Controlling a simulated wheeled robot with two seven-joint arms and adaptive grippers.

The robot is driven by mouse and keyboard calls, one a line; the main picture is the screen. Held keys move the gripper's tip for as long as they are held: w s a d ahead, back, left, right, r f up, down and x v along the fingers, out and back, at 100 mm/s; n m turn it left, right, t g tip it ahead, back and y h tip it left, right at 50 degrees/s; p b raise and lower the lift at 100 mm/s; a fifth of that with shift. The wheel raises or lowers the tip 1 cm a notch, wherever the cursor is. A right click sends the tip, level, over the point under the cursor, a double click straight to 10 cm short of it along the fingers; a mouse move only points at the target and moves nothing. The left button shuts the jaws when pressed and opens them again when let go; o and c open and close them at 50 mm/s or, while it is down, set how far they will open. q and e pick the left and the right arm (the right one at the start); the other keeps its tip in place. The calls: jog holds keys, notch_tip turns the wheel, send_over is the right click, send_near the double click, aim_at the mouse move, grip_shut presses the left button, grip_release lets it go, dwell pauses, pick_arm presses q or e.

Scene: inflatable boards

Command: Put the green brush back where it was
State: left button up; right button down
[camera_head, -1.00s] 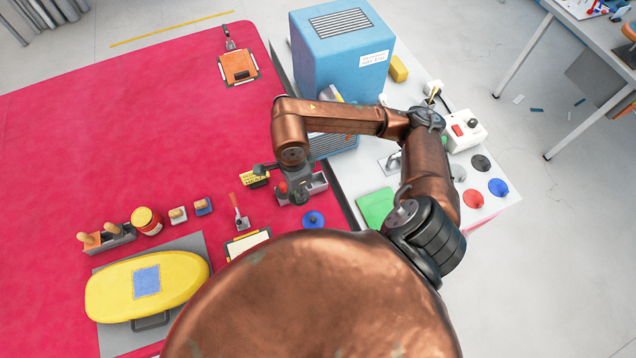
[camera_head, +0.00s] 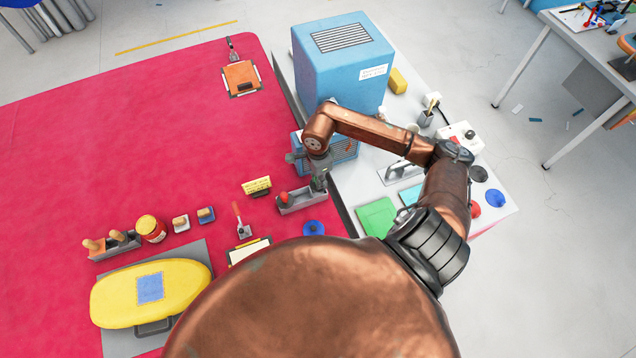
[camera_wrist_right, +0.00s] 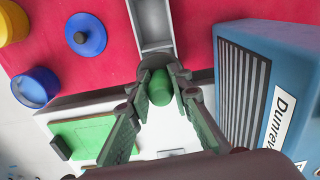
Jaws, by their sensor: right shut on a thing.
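My right gripper (camera_head: 318,182) is over the right end of a grey tray (camera_head: 300,203) on the red mat. In the right wrist view the gripper (camera_wrist_right: 160,95) is shut on the green brush (camera_wrist_right: 160,88), with its rounded green handle between the fingers. The brush's lower part is mostly hidden, and I cannot tell if it touches the tray. The tray also shows in the wrist view (camera_wrist_right: 152,25), with a bare inside beyond the brush. A red-knobbed brush (camera_head: 283,197) stands in the tray's left end in the head view. My left gripper is not in view.
A blue machine (camera_head: 343,70) and a smaller blue grilled box (camera_head: 343,149) stand close behind the gripper. A green pad (camera_head: 376,217) is on the white table.

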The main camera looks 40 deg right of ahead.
notch_tip(320, 180, down, 3)
jog(key=shift+d+p, duration=0.1)
jog(key=shift+p, duration=0.45)
jog(key=shift+f, duration=0.1)
jog(key=shift+f+b, duration=0.45)
jog(key=shift+b, duration=0.15)
jog(key=c, duration=1.7)
grip_release()
jog(key=shift+c, duration=0.2)
jog(key=shift+r, duration=0.1)
jog(key=shift+r+p, duration=0.25)
jog(key=shift+p, duration=0.15)
notch_tip(320, 180, up, 12)
jog(key=shift+r+b, duration=0.15)
jog(key=shift+b, duration=0.75)
